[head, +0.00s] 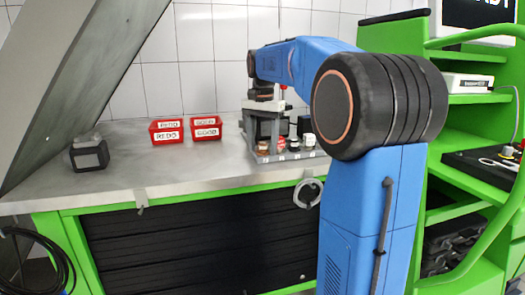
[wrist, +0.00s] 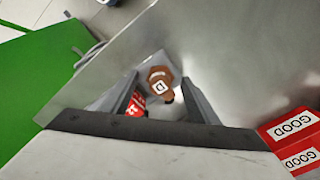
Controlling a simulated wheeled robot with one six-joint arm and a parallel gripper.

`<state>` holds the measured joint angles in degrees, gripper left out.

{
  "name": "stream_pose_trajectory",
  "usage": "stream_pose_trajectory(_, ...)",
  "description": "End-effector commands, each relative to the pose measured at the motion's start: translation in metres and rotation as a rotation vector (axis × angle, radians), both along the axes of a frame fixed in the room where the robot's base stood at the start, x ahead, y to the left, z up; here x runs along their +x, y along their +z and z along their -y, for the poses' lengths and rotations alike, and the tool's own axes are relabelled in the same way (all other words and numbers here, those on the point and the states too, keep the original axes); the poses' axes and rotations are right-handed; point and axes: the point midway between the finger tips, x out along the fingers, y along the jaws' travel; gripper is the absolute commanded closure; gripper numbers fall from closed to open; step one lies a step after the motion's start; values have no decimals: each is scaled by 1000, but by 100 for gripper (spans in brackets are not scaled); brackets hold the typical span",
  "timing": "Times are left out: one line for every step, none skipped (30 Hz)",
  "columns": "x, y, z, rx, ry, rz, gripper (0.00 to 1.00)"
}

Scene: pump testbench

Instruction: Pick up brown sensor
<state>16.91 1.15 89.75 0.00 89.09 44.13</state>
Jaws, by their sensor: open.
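The brown sensor (wrist: 161,77) shows in the wrist view as a hexagonal brown top with a white label marked with a letter. It lies between the two fingers of my gripper (wrist: 159,82), with clear gaps on both sides. The gripper is open and holds nothing. In the head view a small brown-topped piece (head: 264,147), probably this sensor, stands at the left end of a grey rack (head: 285,156). My gripper hangs above that end of the rack. Its fingertips are hard to make out there.
Several other small pieces, dark and white-topped (head: 309,140), stand in the rack to the right. Red REDO (head: 167,136) and GOOD (head: 206,132) bins sit on the metal bench left of it. A dark block (head: 89,155) stands further left. The bench front is clear.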

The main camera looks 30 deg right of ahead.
Motion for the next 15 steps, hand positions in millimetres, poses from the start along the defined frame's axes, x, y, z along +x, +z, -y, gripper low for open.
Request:
stream_pose_trajectory(0,0,0,0,0,0,45)
stream_pose_trajectory(0,0,0,0,0,0,45)
stream_pose_trajectory(0,0,0,0,0,0,55)
stream_pose_trajectory(0,0,0,0,0,0,62)
stream_pose_trajectory(0,0,0,0,0,0,69)
stream_pose_trajectory(0,0,0,0,0,0,78)
stream_pose_trajectory(0,0,0,0,0,0,83)
stream_pose_trajectory(0,0,0,0,0,0,83)
stream_pose_trajectory(0,0,0,0,0,0,83)
stream_pose_trajectory(0,0,0,0,0,0,83)
stream_pose_trajectory(0,0,0,0,0,0,83)
stream_pose_trajectory(0,0,0,0,0,0,83)
stream_pose_trajectory(0,0,0,0,0,0,83)
stream_pose_trajectory(0,0,0,0,0,0,83)
stream_pose_trajectory(0,1,0,0,0,0,83)
